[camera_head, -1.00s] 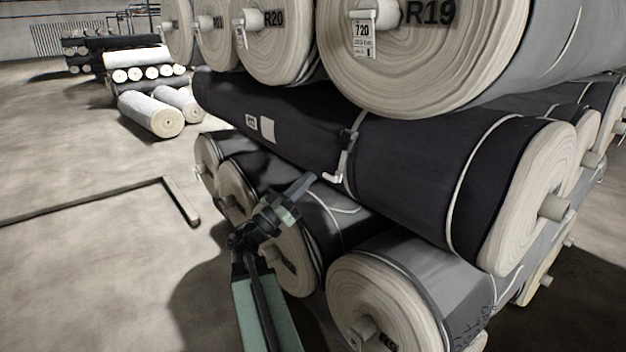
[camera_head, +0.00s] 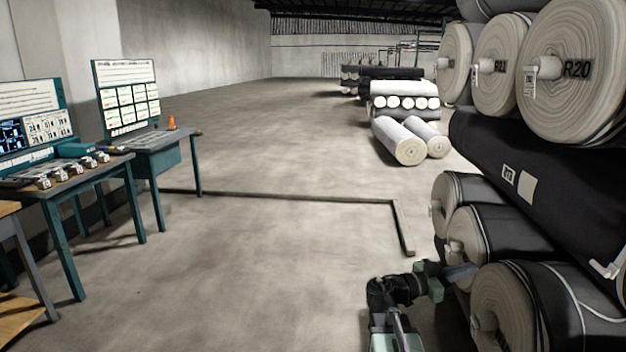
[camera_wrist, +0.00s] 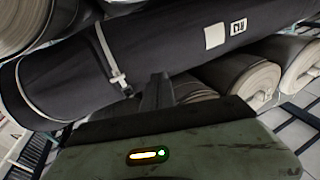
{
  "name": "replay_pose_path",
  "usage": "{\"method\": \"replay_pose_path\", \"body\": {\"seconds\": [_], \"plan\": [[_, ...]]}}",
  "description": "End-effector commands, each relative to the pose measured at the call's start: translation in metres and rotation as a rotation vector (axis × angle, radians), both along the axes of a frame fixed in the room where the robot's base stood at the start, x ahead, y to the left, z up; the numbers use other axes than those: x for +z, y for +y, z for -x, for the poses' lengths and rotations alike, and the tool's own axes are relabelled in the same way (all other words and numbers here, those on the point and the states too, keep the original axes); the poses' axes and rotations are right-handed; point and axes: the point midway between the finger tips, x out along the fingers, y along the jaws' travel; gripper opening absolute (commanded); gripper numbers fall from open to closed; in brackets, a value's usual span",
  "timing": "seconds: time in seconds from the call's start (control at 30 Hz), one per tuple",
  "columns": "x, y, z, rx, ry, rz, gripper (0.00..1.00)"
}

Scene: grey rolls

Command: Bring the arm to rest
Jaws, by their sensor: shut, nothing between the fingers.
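My gripper (camera_head: 460,272) is at the lower right of the head view, at the end of my dark and pale green arm. It points right, toward the stacked fabric rolls, close to the ends of the lower rolls; I cannot tell whether it touches them. In the wrist view my gripper's fingers (camera_wrist: 158,90) are together with nothing between them. A long dark roll (camera_wrist: 170,50) runs behind them, with a white strap and a pale label on it.
Stacked rolls (camera_head: 520,300) fill the right side. A low floor rail (camera_head: 300,199) crosses the middle and bends at a corner. Teal-legged tables (camera_head: 165,160) stand at left. Pale rolls (camera_head: 400,140) lie farther back. The floor between is open.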

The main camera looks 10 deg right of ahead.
Motion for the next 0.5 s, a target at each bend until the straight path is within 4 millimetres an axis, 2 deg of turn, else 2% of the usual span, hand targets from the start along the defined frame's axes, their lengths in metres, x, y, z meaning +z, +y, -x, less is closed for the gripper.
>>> {"method": "replay_pose_path", "body": {"seconds": [0.03, 0.17, 0.2, 0.27, 0.3, 0.4, 0.5], "plan": [[-0.024, 0.022, -0.011, 0.028, 0.031, -0.103, 0.00], [-0.100, 0.086, -0.030, 0.113, 0.194, -0.423, 0.00], [-0.125, 0.110, -0.034, 0.152, 0.264, -0.528, 0.00], [-0.159, 0.148, -0.037, 0.220, 0.380, -0.681, 0.00], [-0.180, 0.174, -0.038, 0.274, 0.459, -0.777, 0.00], [-0.219, 0.232, -0.035, 0.415, 0.647, -0.980, 0.00], [-0.246, 0.283, -0.028, 0.577, 0.817, -1.146, 0.00]]}}
